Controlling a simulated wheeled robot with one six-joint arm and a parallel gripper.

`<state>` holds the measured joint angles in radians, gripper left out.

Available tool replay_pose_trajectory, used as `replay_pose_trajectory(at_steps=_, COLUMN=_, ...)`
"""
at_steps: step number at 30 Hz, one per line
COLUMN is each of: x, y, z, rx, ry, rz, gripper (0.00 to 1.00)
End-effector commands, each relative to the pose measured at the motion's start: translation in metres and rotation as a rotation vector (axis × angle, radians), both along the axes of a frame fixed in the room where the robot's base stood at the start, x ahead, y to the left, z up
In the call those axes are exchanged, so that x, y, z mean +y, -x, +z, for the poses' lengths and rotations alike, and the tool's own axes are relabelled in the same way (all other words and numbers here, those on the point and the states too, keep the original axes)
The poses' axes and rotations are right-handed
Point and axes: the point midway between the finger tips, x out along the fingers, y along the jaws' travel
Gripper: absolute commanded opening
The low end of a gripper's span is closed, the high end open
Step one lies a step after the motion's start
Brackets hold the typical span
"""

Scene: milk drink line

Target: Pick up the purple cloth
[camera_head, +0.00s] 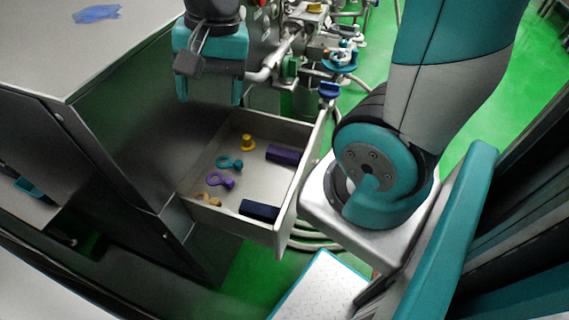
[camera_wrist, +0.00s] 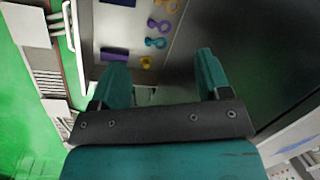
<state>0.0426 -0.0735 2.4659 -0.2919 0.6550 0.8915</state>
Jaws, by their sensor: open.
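The purple cloth (camera_head: 285,155) looks like a dark, folded oblong. It lies in the open drawer (camera_head: 228,148), near the right wall in the head view. The cloth also shows in the wrist view (camera_wrist: 114,55), partly behind the left finger. My gripper (camera_head: 210,93) is open and empty, above the far end of the drawer and up to the left of the cloth in the head view. Its two teal fingers are spread wide in the wrist view (camera_wrist: 160,72).
The drawer also holds a dark navy oblong (camera_head: 260,210), a yellow piece (camera_head: 248,142), a teal ring piece (camera_head: 229,162), a purple ring piece (camera_head: 220,181) and orange pieces (camera_head: 209,199). A blue cloth (camera_head: 97,14) lies on the cabinet top. Pipes and valves (camera_head: 300,45) stand behind.

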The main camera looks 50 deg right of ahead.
Motion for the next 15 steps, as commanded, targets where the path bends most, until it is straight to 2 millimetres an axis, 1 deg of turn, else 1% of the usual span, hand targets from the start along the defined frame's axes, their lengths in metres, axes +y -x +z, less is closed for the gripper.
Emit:
replay_pose_trajectory(at_steps=1, x=-0.026, y=-0.012, z=-0.040, rx=0.054, ry=0.010, rz=-0.248, gripper=0.70)
replay_pose_trajectory(at_steps=2, x=-0.041, y=-0.017, z=-0.053, rx=0.083, ry=0.014, rz=-0.398, gripper=0.70)
replay_pose_trajectory(at_steps=3, x=-0.060, y=-0.024, z=-0.071, rx=0.117, ry=0.021, rz=-0.599, gripper=0.70)
replay_pose_trajectory(at_steps=5, x=-0.090, y=-0.030, z=-0.097, rx=0.166, ry=0.031, rz=-0.888, gripper=0.70)
replay_pose_trajectory(at_steps=6, x=-0.109, y=-0.032, z=-0.113, rx=0.190, ry=0.036, rz=-1.069, gripper=0.70)
replay_pose_trajectory(at_steps=9, x=-0.150, y=-0.033, z=-0.147, rx=0.239, ry=0.046, rz=-1.464, gripper=0.70)
replay_pose_trajectory(at_steps=10, x=-0.160, y=-0.032, z=-0.155, rx=0.249, ry=0.049, rz=-1.563, gripper=0.70)
replay_pose_trajectory(at_steps=12, x=-0.179, y=-0.030, z=-0.170, rx=0.265, ry=0.055, rz=-1.750, gripper=0.70)
replay_pose_trajectory(at_steps=15, x=-0.196, y=-0.026, z=-0.183, rx=0.276, ry=0.059, rz=-1.927, gripper=0.70)
